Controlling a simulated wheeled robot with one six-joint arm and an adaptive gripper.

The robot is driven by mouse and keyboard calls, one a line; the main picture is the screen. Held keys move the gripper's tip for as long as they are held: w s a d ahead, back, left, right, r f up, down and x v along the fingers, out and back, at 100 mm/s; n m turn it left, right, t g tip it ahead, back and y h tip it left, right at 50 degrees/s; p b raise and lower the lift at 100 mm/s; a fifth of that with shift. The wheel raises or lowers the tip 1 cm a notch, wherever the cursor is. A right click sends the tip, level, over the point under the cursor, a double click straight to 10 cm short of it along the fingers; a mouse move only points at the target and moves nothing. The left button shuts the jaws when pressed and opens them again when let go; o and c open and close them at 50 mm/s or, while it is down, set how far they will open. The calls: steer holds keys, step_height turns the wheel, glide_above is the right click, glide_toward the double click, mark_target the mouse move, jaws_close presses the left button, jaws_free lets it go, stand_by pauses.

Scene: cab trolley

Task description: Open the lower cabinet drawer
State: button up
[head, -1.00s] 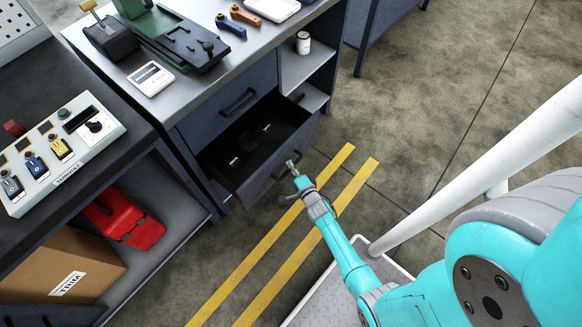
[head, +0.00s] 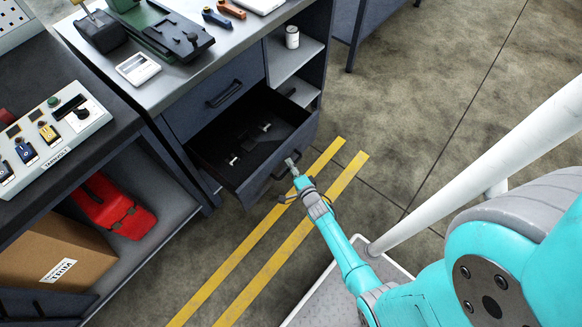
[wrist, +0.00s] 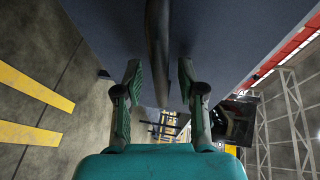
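The lower drawer (head: 262,163) of the dark blue-grey cabinet stands well out, its dark inside showing a few small items. Its dark bar handle (head: 286,167) is on the front face, partly hidden by my gripper (head: 293,165). In the wrist view the handle (wrist: 157,50) runs upright between the two green-padded fingers of my gripper (wrist: 160,85). The fingers are drawn in around the handle; narrow gaps seem to show beside it, so the contact itself is not clear. The drawer front (wrist: 225,40) fills the view behind.
The upper drawer (head: 215,97) is closed above. A workbench with a white switch panel (head: 50,135) stands left, over a red case (head: 115,208) and a cardboard box (head: 55,250). Open floor (head: 430,90) with yellow lines lies right of the cabinet.

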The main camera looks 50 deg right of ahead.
steer(key=v, duration=1.2)
steer(key=shift+a, duration=0.15)
stand_by(0.5)
steer(key=s+a+r+n+y, duration=0.2)
steer(key=s+a+r+n, duration=0.55)
steer(key=r, duration=0.25)
steer(key=s+a+r+n+y, duration=0.1)
steer(key=s+a+r+n, duration=0.6)
steer(key=s+r, duration=0.25)
steer(key=s+a+r+n+y, duration=0.1)
steer(key=s+r+n, duration=0.1)
steer(key=r, duration=0.4)
steer(key=s+a+r+n+y, duration=0.1)
steer(key=s+r+n, duration=0.1)
steer(key=r+n, duration=0.3)
step_height(320, 180, up, 2)
steer(key=shift+a+r+y, duration=0.1)
steer(key=shift+a+y, duration=0.15)
steer(key=shift+y, duration=0.05)
